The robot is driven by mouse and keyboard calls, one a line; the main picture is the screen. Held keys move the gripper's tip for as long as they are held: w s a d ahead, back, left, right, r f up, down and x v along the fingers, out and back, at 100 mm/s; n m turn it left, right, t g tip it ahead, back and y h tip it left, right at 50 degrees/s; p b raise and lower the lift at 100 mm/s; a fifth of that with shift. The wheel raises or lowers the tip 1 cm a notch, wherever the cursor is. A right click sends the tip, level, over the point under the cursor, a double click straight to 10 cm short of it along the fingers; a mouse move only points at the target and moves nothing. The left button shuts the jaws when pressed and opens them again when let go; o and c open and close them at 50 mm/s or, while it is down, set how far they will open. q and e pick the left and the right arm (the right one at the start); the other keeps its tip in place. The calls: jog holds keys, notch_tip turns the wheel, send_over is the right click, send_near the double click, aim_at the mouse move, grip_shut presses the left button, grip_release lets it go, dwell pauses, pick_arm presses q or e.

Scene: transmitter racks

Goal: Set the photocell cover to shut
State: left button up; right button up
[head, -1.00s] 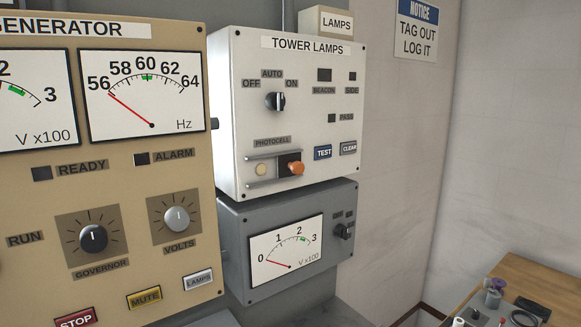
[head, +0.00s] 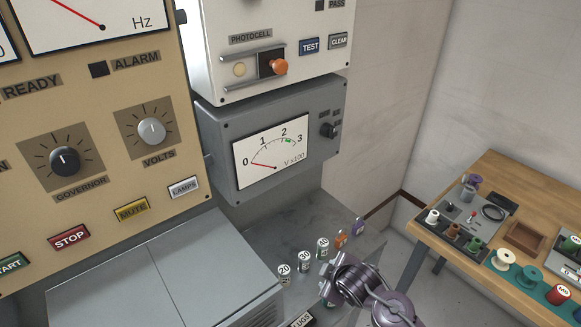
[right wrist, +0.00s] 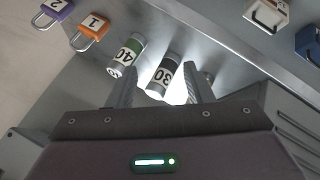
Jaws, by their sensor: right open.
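The photocell cover (head: 266,63) is a dark plate with an orange knob (head: 278,67), on two rails under the PHOTOCELL label. It sits at the right end of the rails. The pale round photocell (head: 239,70) to its left is uncovered. My right gripper (head: 336,272) is low over the grey shelf, below and right of the cover and well apart from it. In the right wrist view its two fingers (right wrist: 160,83) are apart, with numbered cylinders beyond them and nothing visibly held. My left gripper is not in view.
Cylinders marked 20 (head: 284,274) and 30 (head: 304,262) and padlocks (head: 341,239) stand near my right gripper. The grey meter box (head: 215,150) juts out below the cover's panel. A wooden bench (head: 520,185) with spools is at right. The space before the cover looks clear.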

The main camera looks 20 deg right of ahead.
aim_at(283, 67)
jog(key=w+d+r+n+t+y, duration=0.1)
jog(key=w+r+n+t, duration=0.35)
jog(key=r, duration=0.75)
jog(key=w+d+r+n+t, duration=0.1)
jog(key=w+r+n+t, duration=0.1)
jog(key=w+r+n, duration=0.75)
jog(key=s+a+r+n+t+y+p, duration=0.1)
jog(key=s+a+r+n+y, duration=0.1)
jog(key=r+n, duration=0.55)
jog(key=s+a+r+n+t+y, duration=0.1)
jog(key=s+a+r+n+y, duration=0.2)
jog(key=r, duration=0.7)
jog(key=s+a+r+n+t+y+p, duration=0.1)
jog(key=s+r+n, duration=0.1)
jog(key=r+n, duration=0.55)
jog(key=shift+m, duration=0.6)
jog(key=p+x, duration=0.1)
jog(key=x, duration=0.2)
jog(key=r+p+x, duration=0.1)
jog(key=x, duration=0.2)
jog(key=shift+d+r+p, duration=0.1)
jog(key=shift+d+p, duration=0.05)
jog(key=shift+p, duration=0.2)
jog(key=shift+w, duration=0.5)
grip_shut()
